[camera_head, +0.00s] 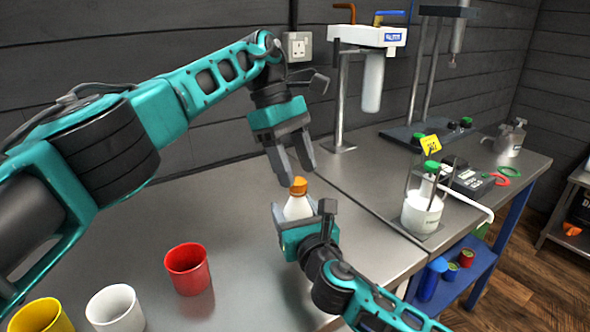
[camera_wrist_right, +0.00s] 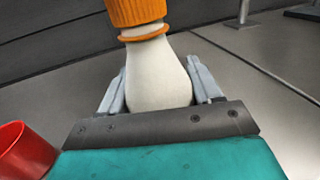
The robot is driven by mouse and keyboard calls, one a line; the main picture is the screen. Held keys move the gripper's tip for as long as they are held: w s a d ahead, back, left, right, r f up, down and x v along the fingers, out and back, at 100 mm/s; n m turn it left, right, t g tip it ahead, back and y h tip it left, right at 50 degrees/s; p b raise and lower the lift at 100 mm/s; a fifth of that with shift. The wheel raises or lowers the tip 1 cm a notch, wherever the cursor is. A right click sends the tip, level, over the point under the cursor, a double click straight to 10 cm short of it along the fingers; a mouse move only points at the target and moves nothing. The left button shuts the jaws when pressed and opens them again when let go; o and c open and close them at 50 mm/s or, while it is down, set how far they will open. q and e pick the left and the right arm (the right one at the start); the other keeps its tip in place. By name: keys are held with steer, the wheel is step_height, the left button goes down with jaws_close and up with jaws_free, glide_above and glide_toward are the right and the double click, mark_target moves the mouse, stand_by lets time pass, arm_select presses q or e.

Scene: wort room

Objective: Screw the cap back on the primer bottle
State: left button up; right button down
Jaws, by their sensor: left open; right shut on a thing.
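The primer bottle (camera_head: 298,207) is white and stands upright, with an orange cap (camera_head: 299,186) on its neck. My right gripper (camera_head: 304,214) is shut around the bottle's body. In the right wrist view the bottle (camera_wrist_right: 158,78) sits between the two fingers, and the orange cap (camera_wrist_right: 137,12) is cut off by the top edge, with an orange ring just below it. My left gripper (camera_head: 292,172) is open, its fingers pointing down just above and around the level of the cap. Whether its fingers touch the cap I cannot tell.
A red cup (camera_head: 187,268), a white cup (camera_head: 115,308) and a yellow cup (camera_head: 41,316) stand on the steel bench at the left front. A white container (camera_head: 422,212) in a wire carrier stands to the right. A water filter (camera_head: 372,80) is at the back.

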arm_select(q)
steer(key=shift+r, duration=1.5)
steer(key=shift+c, duration=0.4)
